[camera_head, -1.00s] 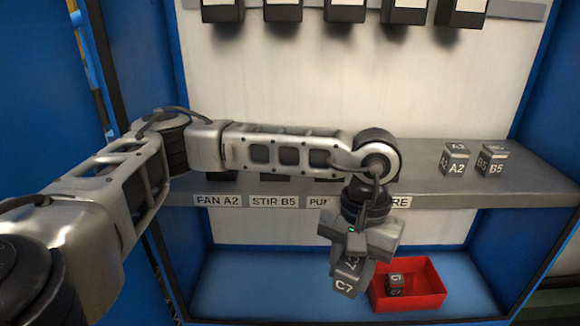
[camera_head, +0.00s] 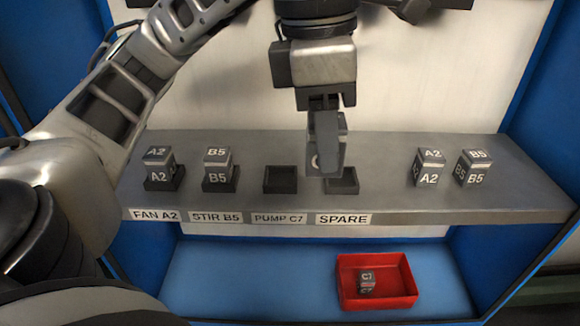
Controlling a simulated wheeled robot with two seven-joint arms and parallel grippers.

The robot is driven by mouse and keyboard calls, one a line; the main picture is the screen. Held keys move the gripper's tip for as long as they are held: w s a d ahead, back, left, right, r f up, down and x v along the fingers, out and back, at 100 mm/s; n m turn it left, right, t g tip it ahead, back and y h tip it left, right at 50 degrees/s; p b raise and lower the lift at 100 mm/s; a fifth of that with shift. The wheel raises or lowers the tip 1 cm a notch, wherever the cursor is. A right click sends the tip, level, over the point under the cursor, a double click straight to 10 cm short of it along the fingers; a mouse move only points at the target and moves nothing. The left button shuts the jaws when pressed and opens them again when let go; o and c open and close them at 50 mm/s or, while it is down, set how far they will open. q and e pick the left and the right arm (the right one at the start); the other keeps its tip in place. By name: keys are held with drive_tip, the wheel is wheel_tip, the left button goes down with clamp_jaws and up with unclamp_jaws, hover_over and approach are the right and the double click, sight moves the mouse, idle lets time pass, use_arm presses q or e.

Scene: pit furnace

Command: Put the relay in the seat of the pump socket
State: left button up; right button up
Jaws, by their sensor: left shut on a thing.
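My left gripper (camera_head: 325,150) points down above the shelf, shut on a grey relay (camera_head: 316,162) that its fingers mostly cover; only part of a white mark shows on it. The relay is above the shelf, in front of the spare socket (camera_head: 343,181) in this view and to the right of the pump socket. The pump socket (camera_head: 280,180) is a dark square tray above the label "PUMP C7", and its seat is empty. My right gripper is not in view.
Relays A2 (camera_head: 158,176) and B5 (camera_head: 218,176) sit in the fan and stir sockets. Loose A2 (camera_head: 430,168) and B5 (camera_head: 474,168) relays stand at the shelf's right. A red bin (camera_head: 400,299) below holds a C7 relay (camera_head: 366,279).

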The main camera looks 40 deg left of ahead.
use_arm(q)
drive_tip(key=w+a+f, duration=0.1)
drive_tip(key=a+f, duration=0.1)
drive_tip(key=a, duration=0.1)
drive_tip(key=w+a+f, duration=0.2)
drive_tip(key=a+f, duration=0.1)
drive_tip(key=a, duration=0.1)
drive_tip(key=w+a+f+b, duration=0.1)
drive_tip(key=w+a+f, duration=0.1)
drive_tip(key=a+f, duration=0.1)
drive_tip(key=shift+a, duration=0.65)
drive_tip(key=shift+w+a+f, duration=0.3)
drive_tip(key=shift+f, duration=0.25)
drive_tip(key=f, duration=0.3)
drive_tip(key=shift+w+a+p, duration=0.1)
drive_tip(key=shift+a+p, duration=0.2)
drive_tip(key=shift+a, duration=0.05)
drive_tip(key=shift+f, duration=0.3)
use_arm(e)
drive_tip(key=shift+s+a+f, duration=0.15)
use_arm(q)
drive_tip(key=shift+f, duration=0.1)
